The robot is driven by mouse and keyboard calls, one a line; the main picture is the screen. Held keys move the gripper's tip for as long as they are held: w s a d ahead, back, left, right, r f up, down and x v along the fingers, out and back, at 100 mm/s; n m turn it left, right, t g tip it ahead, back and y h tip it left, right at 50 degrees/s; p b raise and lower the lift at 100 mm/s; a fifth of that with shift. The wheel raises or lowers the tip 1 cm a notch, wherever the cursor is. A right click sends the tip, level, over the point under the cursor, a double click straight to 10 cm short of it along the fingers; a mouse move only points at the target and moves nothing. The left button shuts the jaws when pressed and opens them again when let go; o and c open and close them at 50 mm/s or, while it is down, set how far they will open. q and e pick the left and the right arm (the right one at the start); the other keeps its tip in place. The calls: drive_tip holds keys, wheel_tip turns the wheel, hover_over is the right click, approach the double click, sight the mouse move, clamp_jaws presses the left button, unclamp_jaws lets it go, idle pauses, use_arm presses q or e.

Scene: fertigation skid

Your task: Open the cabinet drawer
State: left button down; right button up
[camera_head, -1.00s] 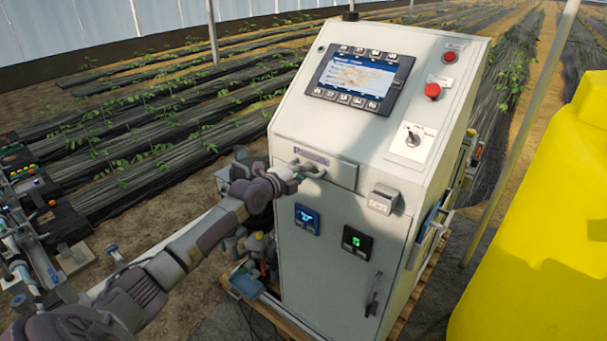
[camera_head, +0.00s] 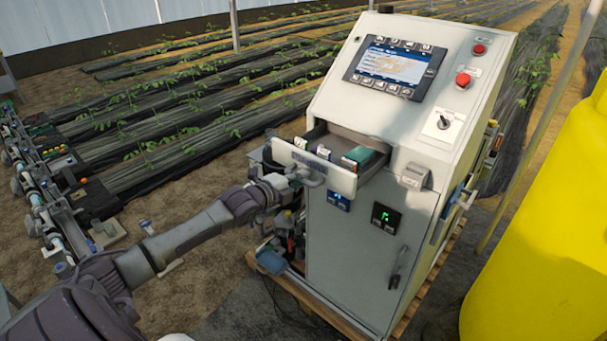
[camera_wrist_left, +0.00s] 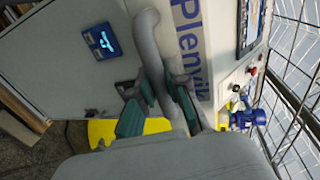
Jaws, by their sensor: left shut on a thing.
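The cabinet (camera_head: 370,250) is a pale grey box with a sloped top panel. Its drawer (camera_head: 338,183) stands pulled out from the front, with small packets and a green box inside. My left gripper (camera_head: 292,184) is shut on the drawer's grey bar handle (camera_head: 313,180). In the left wrist view the handle (camera_wrist_left: 150,50) runs between the two dark green finger pads of the gripper (camera_wrist_left: 160,105). Its fingertips are partly hidden in the head view. My right gripper is not in view.
A yellow tank (camera_head: 545,220) stands at the right. The cabinet sits on a wooden pallet (camera_head: 410,312). A pipe assembly (camera_head: 45,200) is at the far left. Pumps and fittings (camera_head: 285,240) sit left of the cabinet, below the drawer.

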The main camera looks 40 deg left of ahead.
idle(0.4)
use_arm(q)
drive_tip(key=c, duration=1.1)
unclamp_jaws()
drive_tip(key=shift+c, duration=0.2)
drive_tip(key=shift+s, duration=0.1)
drive_tip(key=d+v, duration=0.1)
drive_tip(key=v, duration=1)
drive_tip(key=shift+s+a, duration=0.45)
drive_tip(key=shift+r, duration=0.1)
